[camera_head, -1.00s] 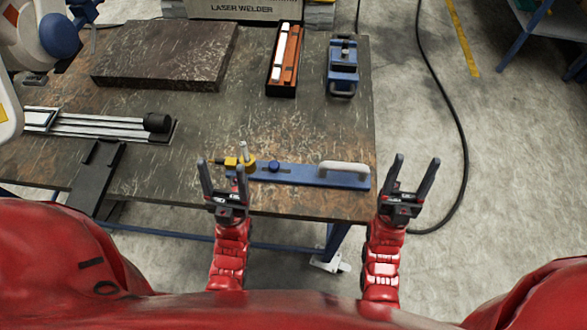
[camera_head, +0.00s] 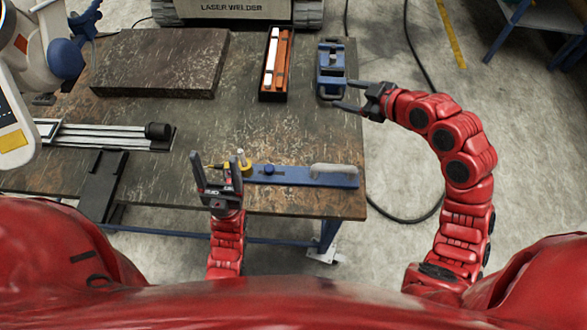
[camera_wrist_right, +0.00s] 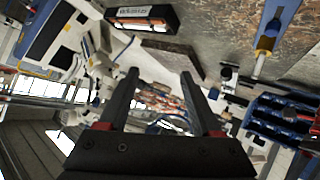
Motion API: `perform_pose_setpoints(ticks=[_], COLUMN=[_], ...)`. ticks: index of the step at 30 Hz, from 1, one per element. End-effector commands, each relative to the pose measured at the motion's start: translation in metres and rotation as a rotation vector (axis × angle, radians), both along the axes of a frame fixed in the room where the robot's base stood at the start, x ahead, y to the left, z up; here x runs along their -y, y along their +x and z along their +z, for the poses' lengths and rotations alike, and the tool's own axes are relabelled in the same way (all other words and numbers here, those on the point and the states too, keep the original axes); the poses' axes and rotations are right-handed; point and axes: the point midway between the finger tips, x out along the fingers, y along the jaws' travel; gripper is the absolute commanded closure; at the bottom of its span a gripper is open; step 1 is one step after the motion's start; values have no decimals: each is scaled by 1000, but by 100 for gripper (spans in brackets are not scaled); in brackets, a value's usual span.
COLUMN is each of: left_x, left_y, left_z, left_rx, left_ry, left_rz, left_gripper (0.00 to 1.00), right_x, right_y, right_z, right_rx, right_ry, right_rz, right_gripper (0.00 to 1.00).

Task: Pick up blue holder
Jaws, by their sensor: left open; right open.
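A blue clamp-like holder (camera_head: 332,66) with dark parts lies at the table's right edge in the head view. My right gripper (camera_head: 345,94) is open and empty beside its near right end, fingers pointing left; I cannot tell whether it touches. In the right wrist view the open fingers (camera_wrist_right: 158,75) show nothing between them, and I cannot make out the holder there. A long blue bar (camera_head: 290,175) with a pale handle lies along the near edge. My left gripper (camera_head: 215,158) is open and empty at the bar's left end, fingers pointing up.
A black tray (camera_head: 263,85) with orange and white bars stands left of the holder. A dark slab (camera_head: 160,62) is at the back left, and a rail device (camera_head: 100,135) at the left. The middle of the table (camera_head: 260,130) is clear.

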Motion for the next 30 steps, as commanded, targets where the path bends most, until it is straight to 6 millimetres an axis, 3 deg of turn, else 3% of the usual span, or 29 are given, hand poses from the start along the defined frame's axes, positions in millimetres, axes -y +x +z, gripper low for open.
perform_pose_setpoints(ticks=[3, 6, 10, 14, 24, 30], left_x=[0, 0, 0, 0, 0, 0], left_y=[0, 0, 0, 0, 0, 0], left_z=[10, 14, 16, 15, 5, 1], left_rx=[0, 0, 0, 0, 0, 0], left_ry=[0, 0, 0, 0, 0, 0], left_rz=[0, 0, 0, 0, 0, 0], left_gripper=[30, 30, 30, 30, 30, 30], right_x=[1, 13, 27, 26, -6, -16], right_y=[-52, -89, -116, -123, -110, -102], right_z=[-15, -30, -39, -52, -123, -148], right_rx=[-121, -211, -276, -295, -294, -290], right_ry=[-230, -380, -492, -520, -510, -514], right_rz=[192, 313, 401, 428, 427, 421], right_gripper=[34, 34, 34, 34, 34, 34])
